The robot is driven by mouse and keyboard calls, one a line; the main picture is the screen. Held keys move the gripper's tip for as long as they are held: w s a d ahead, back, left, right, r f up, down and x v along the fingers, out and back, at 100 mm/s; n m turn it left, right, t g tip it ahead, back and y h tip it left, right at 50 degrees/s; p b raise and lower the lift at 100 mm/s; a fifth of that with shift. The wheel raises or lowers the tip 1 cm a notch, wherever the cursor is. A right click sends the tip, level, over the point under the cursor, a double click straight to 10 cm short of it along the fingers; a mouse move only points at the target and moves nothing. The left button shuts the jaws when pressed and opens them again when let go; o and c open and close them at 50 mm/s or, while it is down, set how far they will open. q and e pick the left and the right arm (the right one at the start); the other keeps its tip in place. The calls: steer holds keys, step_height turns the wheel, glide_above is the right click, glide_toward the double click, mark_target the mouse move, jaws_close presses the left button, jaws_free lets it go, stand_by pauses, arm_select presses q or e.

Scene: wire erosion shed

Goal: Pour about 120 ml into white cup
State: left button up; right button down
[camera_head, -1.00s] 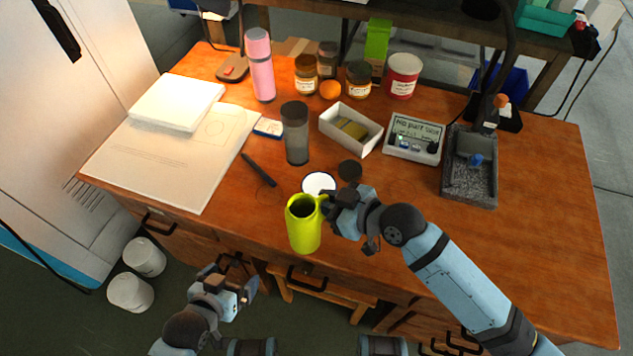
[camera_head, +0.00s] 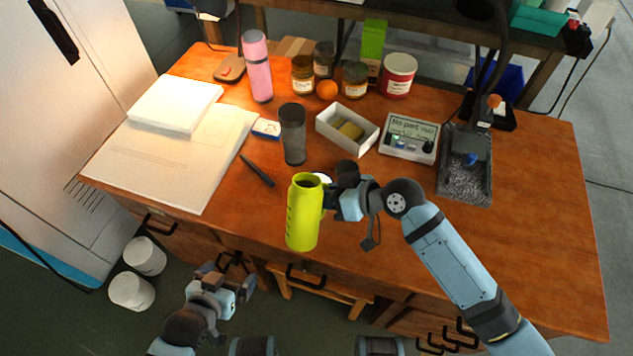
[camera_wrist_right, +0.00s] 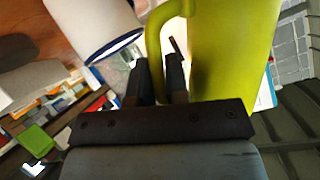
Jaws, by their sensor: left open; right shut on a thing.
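My right gripper (camera_head: 332,196) is shut on the handle of a yellow-green jug (camera_head: 303,222). The jug is in the air over the table's front edge, mouth up and leaning a little. In the right wrist view the jug (camera_wrist_right: 232,50) fills the upper right, with the handle (camera_wrist_right: 154,45) between the fingers. The white cup (camera_head: 325,177) stands on the table just behind the jug, which hides most of it in the head view. The cup (camera_wrist_right: 95,28) shows at upper left in the right wrist view. No liquid stream shows. My left gripper (camera_head: 238,278) is open and empty before the table.
A dark grey tumbler (camera_head: 293,140) and a black marker (camera_head: 258,170) stand and lie left of the cup. A white open box (camera_head: 326,131), a display device (camera_head: 409,151) and a grey tray (camera_head: 463,183) are behind and right. The table's right front is clear.

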mark_target(323, 215)
steer(key=shift+w+r+m+g+p, duration=0.4)
steer(key=shift+r+m+g+p, duration=0.2)
steer(key=shift+m+g+p, duration=0.15)
steer(key=shift+s+f+m+g+y, duration=0.2)
steer(key=shift+f+m+g+y, duration=0.15)
steer(key=shift+f, duration=0.2)
steer(key=shift+s+a+f+m+g+y, duration=0.15)
steer(key=shift+s+f+m+g, duration=0.1)
steer(key=shift+f+m+g, duration=0.15)
steer(key=shift+s+d+f+m+g+y, duration=0.1)
steer(key=shift+s+f+m+g, duration=0.2)
steer(key=shift+f+m, duration=0.1)
steer(key=shift+r, duration=0.25)
arm_select(q)
step_height(323, 215, up, 2)
steer(key=shift+s+r, duration=0.1)
arm_select(e)
steer(key=shift+s+a+m+g, duration=0.1)
steer(key=shift+s+m+g, duration=0.2)
steer(key=shift+m, duration=0.1)
arm_select(q)
steer(key=shift+p, duration=0.3)
